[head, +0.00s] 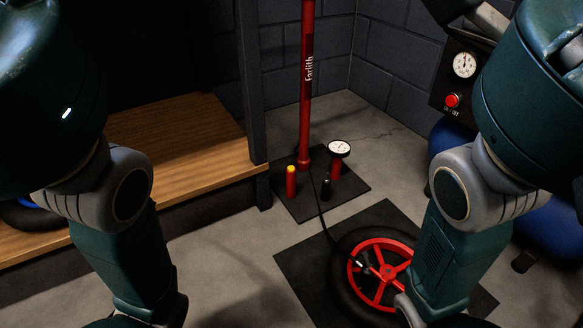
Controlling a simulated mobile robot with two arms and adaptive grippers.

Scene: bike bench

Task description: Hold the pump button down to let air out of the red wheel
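The red wheel (379,240) with its black tyre (343,282) lies flat on a dark mat (300,262) at the lower right; my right arm covers part of it. The red floor pump (307,90), marked "Farlith", stands upright on a black base plate (287,207). On the base is a short red cylinder with a yellow top (291,169), which looks like the pump button. A round white gauge (339,148) stands beside it. A black hose (321,219) runs from the pump to the wheel. Both my arms reach down past the bottom edge; neither gripper shows.
A wooden bench (180,140) is at the left, with a dark post (250,90) at its end. A blue tank (545,232) and a panel with a gauge and red button (452,100) are at the right.

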